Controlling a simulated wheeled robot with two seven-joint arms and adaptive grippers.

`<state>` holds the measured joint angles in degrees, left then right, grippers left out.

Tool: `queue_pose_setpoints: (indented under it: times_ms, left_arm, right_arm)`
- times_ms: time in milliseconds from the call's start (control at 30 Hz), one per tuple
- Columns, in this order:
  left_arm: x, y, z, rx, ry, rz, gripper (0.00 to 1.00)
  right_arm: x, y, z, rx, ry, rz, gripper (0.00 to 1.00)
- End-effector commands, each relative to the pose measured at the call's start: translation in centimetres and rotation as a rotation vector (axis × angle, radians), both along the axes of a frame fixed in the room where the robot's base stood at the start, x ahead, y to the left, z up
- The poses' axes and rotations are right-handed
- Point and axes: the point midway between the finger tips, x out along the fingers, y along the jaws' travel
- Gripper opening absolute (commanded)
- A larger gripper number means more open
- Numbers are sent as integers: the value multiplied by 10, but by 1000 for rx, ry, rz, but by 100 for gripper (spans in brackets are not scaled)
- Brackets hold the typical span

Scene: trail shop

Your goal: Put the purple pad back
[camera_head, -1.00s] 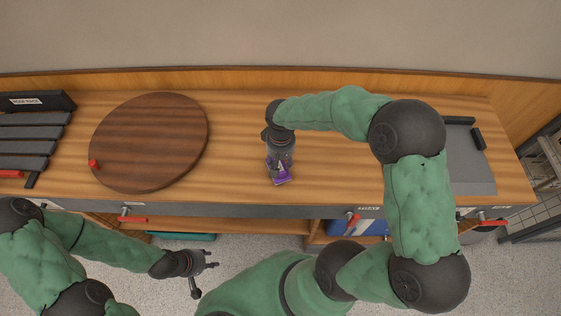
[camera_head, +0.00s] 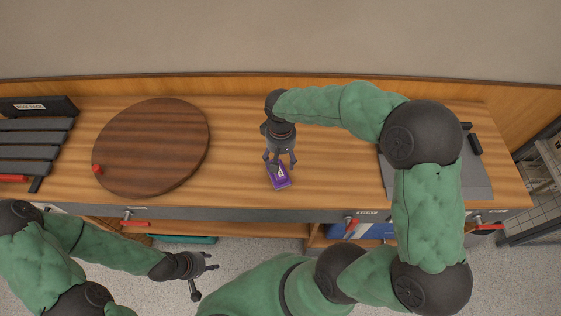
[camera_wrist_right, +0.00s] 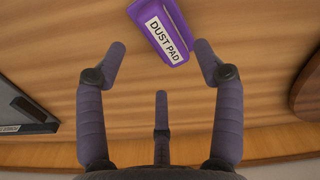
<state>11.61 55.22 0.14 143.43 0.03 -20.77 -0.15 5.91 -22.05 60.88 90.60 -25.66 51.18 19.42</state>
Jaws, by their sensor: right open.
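The purple pad (camera_head: 279,178) lies on the wooden bench near its front edge, in the head view. In the right wrist view the purple pad (camera_wrist_right: 178,14) shows at the top, cut by the frame, with a white label reading "DUST PAD". My right gripper (camera_head: 280,164) is just behind the pad in the head view. In the wrist view the right gripper (camera_wrist_right: 160,62) is open, its fingers spread and nothing between them. The pad is beyond the fingertips. My left gripper (camera_head: 212,262) hangs over the floor in front of the bench, its fingers apart and empty.
A round dark wooden board (camera_head: 150,145) with a red knob stands to the left on the bench. A slatted rack (camera_head: 35,140) is at the far left. A grey plate (camera_head: 470,180) is at the right. The bench between board and plate is otherwise clear.

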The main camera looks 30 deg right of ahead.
Motion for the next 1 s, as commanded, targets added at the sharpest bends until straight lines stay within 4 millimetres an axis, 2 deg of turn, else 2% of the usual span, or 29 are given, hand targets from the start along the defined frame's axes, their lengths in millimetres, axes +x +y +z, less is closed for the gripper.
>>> queue_pose_setpoints:
  times_ms: [33, 100, 333, 500, 1000]
  left_arm:
    - [0, 0, 6, 0, 0, 0, 40]
    - [0, 0, 10, 0, 0, 0, 40]
    - [0, 0, 17, 0, 0, 0, 40]
    - [0, 0, 18, 0, 0, 0, 40]
    - [0, 0, 18, 0, 0, 0, 40]
  right_arm:
    - [0, 0, 14, 0, -3, 1, 68]
    - [0, 0, 26, 0, -1, 1, 68]
    - [0, 0, 54, 0, -1, 0, 68]
    - [-1, 0, 60, 0, 1, 0, 68]
    - [0, 0, 60, 0, 1, 0, 68]
